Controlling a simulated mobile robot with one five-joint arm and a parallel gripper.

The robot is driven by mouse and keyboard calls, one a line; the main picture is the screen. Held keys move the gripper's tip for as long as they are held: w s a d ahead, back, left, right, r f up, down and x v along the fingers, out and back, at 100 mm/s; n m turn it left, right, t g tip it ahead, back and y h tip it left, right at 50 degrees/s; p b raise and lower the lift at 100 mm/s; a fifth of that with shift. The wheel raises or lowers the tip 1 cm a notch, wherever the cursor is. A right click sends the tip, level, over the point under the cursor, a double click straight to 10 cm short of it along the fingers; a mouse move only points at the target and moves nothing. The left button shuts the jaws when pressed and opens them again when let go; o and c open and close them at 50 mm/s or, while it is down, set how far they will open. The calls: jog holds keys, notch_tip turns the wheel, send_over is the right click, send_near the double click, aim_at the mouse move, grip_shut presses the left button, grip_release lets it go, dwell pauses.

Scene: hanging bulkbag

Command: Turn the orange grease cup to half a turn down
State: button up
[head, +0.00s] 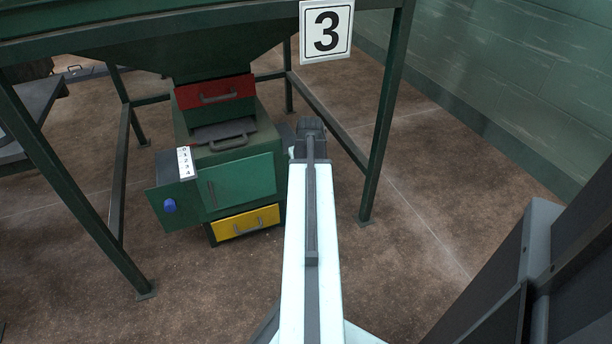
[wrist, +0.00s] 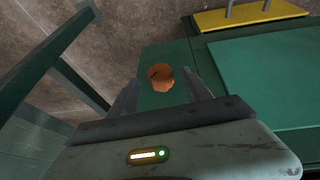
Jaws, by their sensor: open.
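The orange grease cup (wrist: 160,77) is a small round orange knob on a green panel of the machine in the wrist view. A short dark mark shows near its upper left. My gripper (wrist: 161,82) is open, with one dark finger on each side of the cup in the picture. I see a gap at each side, and I cannot tell how far the fingertips are from the panel. In the head view my gripper (head: 308,130) is at the right side of the green machine (head: 240,185). The cup is hidden in that view.
The machine has a red drawer (head: 216,92), a yellow drawer (head: 245,224), a blue knob (head: 169,205) and a numbered white strip (head: 186,163). A green frame leg (head: 385,120) stands right of my arm, below a sign with a 3 (head: 326,31). Floor right of the leg is clear.

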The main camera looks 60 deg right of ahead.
jog(key=shift+b+x, duration=0.5)
jog(key=shift+x, duration=0.65)
jog(key=shift+r, duration=0.1)
